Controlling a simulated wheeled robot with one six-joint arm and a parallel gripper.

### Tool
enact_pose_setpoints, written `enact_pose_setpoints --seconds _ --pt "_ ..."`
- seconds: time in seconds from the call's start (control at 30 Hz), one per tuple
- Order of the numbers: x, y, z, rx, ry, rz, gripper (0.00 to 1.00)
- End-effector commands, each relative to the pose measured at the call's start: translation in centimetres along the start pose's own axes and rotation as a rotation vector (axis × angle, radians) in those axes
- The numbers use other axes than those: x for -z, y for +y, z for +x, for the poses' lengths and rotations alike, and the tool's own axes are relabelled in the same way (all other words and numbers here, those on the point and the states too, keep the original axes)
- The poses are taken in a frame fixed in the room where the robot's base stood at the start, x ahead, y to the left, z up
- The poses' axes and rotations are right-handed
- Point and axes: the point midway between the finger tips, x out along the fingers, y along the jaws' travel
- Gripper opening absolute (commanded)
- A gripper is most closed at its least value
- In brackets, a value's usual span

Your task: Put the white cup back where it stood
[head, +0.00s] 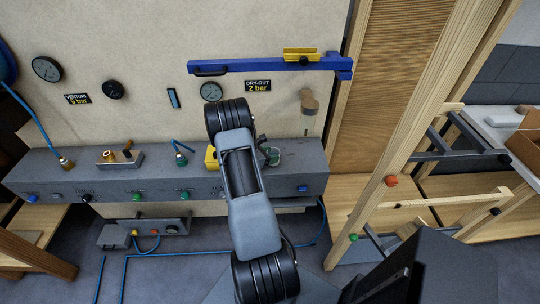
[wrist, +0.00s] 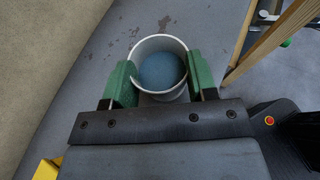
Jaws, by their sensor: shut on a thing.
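In the wrist view the white cup (wrist: 163,97) is between the green fingers of my gripper (wrist: 161,71), which is shut on it. I look down into its open round mouth, and a blue fill or blue inside shows. In the head view my gripper (head: 265,156) is over the right part of the grey bench top (head: 300,154), mostly hidden behind my arm. Only a small part of the cup and fingers shows there. I cannot tell whether the cup touches a surface below.
A yellow block (head: 211,158) is just left of my gripper. A metal block with brass fittings (head: 121,157) and blue-hosed fittings stand farther left. The beige panel rises behind, with a blue bar (head: 262,65) across it. A wooden frame (head: 392,130) stands right.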

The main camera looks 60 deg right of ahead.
Motion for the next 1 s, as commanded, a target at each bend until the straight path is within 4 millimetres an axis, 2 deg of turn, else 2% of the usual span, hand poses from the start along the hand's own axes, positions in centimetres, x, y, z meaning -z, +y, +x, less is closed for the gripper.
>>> enact_pose_setpoints --seconds 0.03,0.07,0.3,0.67,0.77,1.0 --pt "0.3 0.0 0.1 0.000 0.000 0.000 0.26" --pt "0.3 0.0 0.1 0.000 0.000 0.000 0.53" --pt "0.2 0.0 0.1 0.000 0.000 -0.001 0.76" --pt "-0.5 0.0 -0.2 0.000 0.000 0.000 0.78" --pt "-0.1 0.1 -1.6 -0.005 -0.001 -0.001 0.78" --pt "0.0 0.1 -6.3 -0.005 0.000 0.000 0.78"
